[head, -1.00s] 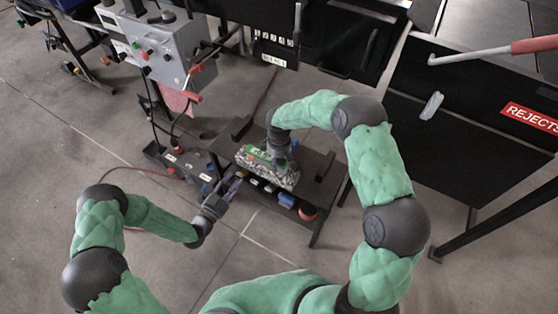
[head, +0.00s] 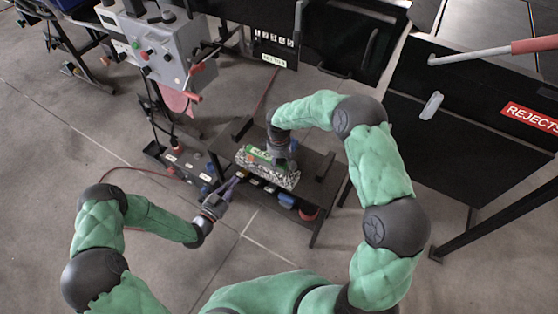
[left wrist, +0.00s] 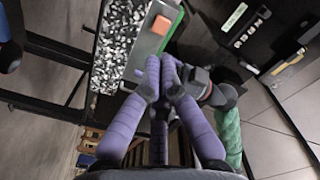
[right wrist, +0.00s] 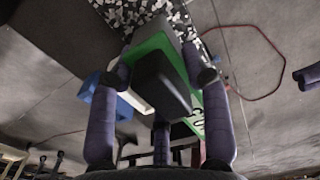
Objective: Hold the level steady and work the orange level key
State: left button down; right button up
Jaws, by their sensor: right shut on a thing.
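The green and grey level (head: 257,153) lies on a black-and-white speckled block (head: 288,181) on the small dark table. In the left wrist view the level (left wrist: 146,48) shows its green edge and the orange key (left wrist: 161,25) on top. My right gripper (head: 281,156) comes down from above and is shut on the level; in the right wrist view its fingers flank a black block on the level (right wrist: 150,45). My left gripper (head: 239,177) is at the table's left edge. In its wrist view the fingertips (left wrist: 161,63) are together and empty, short of the orange key.
A grey control box (head: 165,50) with knobs and a red handle stands at the back left. A black bin with a red REJECTS label (head: 530,117) is at the right. Small blue and red items (head: 308,212) sit beneath the tabletop. The floor in front is clear.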

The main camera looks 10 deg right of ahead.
aim_at(251, 158)
dwell(0.7)
pick_arm(q)
jog(key=shift+s+n+t+y, duration=0.25)
jog(key=shift+n+t+y, duration=0.25)
jog(key=shift+n+y, duration=1.3)
jog(key=shift+s+n+t+y, duration=0.2)
jog(key=shift+n+t+y, duration=0.3)
jog(key=shift+n+y, duration=1.3)
jog(key=shift+s+n+t+y, duration=0.25)
jog(key=shift+n+t+y, duration=0.4)
jog(key=shift+y, duration=2.15)
jog(key=shift+w+n, duration=0.1)
jog(key=shift+n, duration=0.15)
jog(key=w+d, duration=0.5)
jog(key=w, duration=0.1)
jog(key=shift+w+d, duration=0.2)
jog(key=shift+d, duration=0.2)
jog(key=shift+w+d, duration=0.3)
jog(key=shift+w, duration=0.05)
